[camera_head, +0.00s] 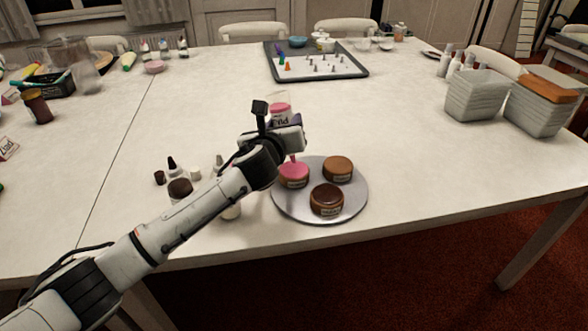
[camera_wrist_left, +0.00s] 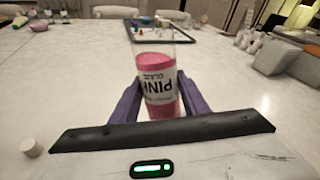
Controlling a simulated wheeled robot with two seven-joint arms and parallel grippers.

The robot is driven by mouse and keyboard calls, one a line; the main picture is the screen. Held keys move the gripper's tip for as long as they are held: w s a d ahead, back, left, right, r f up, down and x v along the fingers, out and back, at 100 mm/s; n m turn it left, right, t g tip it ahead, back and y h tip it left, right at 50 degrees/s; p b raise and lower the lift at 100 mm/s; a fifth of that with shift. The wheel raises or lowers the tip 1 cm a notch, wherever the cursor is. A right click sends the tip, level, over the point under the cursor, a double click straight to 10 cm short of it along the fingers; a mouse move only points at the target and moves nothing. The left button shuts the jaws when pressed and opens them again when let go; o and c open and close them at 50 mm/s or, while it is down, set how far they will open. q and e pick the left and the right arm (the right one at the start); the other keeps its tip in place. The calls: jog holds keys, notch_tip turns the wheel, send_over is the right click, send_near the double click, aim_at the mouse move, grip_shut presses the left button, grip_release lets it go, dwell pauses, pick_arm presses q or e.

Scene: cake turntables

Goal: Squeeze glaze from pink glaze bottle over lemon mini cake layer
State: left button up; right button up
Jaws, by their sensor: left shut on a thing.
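My left gripper (camera_wrist_left: 158,98) is shut on the pink glaze bottle (camera_wrist_left: 157,68), with its purple fingers on either side. The bottle's label reads upside down. In the head view the bottle (camera_head: 280,110) shows above my wrist, and a pink tip or stream shows below it, just over a pink-topped mini cake (camera_head: 294,176). I cannot tell whether it touches the cake, or read that cake's label. A tan-brown mini cake (camera_head: 338,168) and a dark-glazed mini cake (camera_head: 327,200) sit beside it on the round grey turntable (camera_head: 355,203). My right gripper is not in view.
Dark-capped and white-capped bottles (camera_head: 180,188) stand left of the turntable, partly behind my left arm. A grey tray (camera_head: 315,62) with small piping tips lies at the back. Grey bins (camera_head: 476,97) stand at right. The table right of the turntable is clear.

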aim_at(283, 95)
pick_arm(q)
jog(key=shift+r, duration=0.1)
dwell(0.3)
